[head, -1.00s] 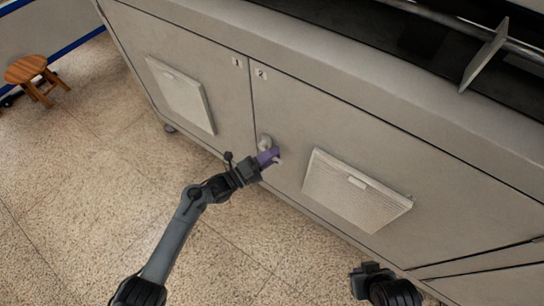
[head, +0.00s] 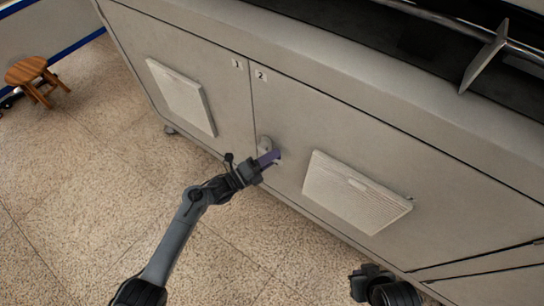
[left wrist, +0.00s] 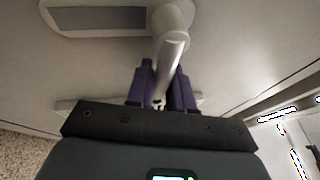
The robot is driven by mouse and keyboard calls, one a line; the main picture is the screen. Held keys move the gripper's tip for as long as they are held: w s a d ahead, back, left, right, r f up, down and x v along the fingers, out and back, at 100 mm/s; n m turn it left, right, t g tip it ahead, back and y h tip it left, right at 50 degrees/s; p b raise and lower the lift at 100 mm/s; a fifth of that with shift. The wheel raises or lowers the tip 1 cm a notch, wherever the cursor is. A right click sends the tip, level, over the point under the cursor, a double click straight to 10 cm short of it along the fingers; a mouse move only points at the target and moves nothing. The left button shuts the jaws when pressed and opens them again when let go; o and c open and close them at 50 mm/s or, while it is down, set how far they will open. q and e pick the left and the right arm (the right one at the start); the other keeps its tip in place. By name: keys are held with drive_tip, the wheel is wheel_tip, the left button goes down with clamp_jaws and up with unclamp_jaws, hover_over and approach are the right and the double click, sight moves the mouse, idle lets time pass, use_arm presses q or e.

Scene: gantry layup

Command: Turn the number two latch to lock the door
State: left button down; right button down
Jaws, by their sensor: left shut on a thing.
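The number two latch (head: 265,143) is a grey-white knob with a handle, mounted on the door marked 2 (head: 300,130) near its left edge. My left gripper (head: 268,160), with purple fingers, is at the latch. In the left wrist view, the latch handle (left wrist: 172,52) runs down from its round base between the two purple fingers (left wrist: 163,92), which are shut on it. The handle's lower end is hidden between the fingers. My right gripper (head: 368,281) shows only in part at the bottom right, away from the cabinet doors, and its fingers cannot be made out.
The door marked 1 (head: 215,110) is to the left and looks flush with door 2. Raised vent panels (head: 357,192) stand out from both doors. A wooden stool (head: 30,74) is at the far left.

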use_arm(q)
drive_tip(key=shift+a+f+m+g+y+b, duration=0.15)
drive_tip(key=shift+f+m+g+b, duration=0.15)
drive_tip(key=shift+m, duration=0.5)
drive_tip(key=shift+f+m+g+y+b, duration=0.15)
drive_tip(key=shift+f+m+g, duration=0.25)
drive_tip(key=shift+m, duration=0.4)
drive_tip(key=shift+w+a+f+m+g+y, duration=0.2)
drive_tip(key=shift+f+m+y, duration=0.15)
drive_tip(key=shift+m, duration=0.5)
drive_tip(key=shift+w+a+f+m+g+y, duration=0.15)
drive_tip(key=shift+f+m+y, duration=0.2)
drive_tip(key=shift+m, duration=0.5)
drive_tip(key=c, duration=1.1)
unclamp_jaws()
drive_tip(key=shift+s, duration=0.1)
